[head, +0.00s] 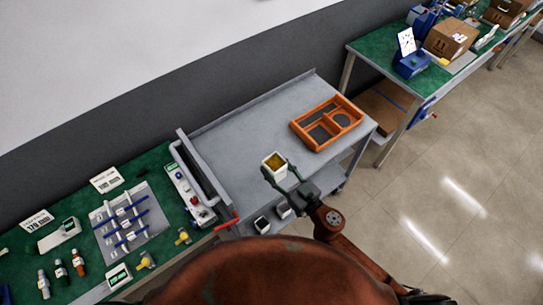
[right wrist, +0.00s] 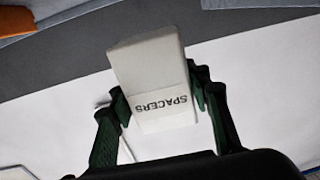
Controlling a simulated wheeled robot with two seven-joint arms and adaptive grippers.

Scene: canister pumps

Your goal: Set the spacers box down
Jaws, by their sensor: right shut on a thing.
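The spacers box (head: 274,163) is a small white open-topped box with yellowish contents. My right gripper (head: 276,176) is shut on it, near the front edge of the grey cart top (head: 240,130). In the right wrist view the white box (right wrist: 155,75) sits between the dark green fingers of my right gripper (right wrist: 160,105), its SPACERS label upside down. Whether the box's base touches a surface cannot be told. My left gripper is not in view.
An orange divided tray (head: 308,139) lies on the cart's right part. Two small white boxes (head: 262,224) (head: 283,210) stand near the cart's front. A green bench (head: 75,208) with fixtures is at left; another bench (head: 375,50) is at upper right. The cart's middle is clear.

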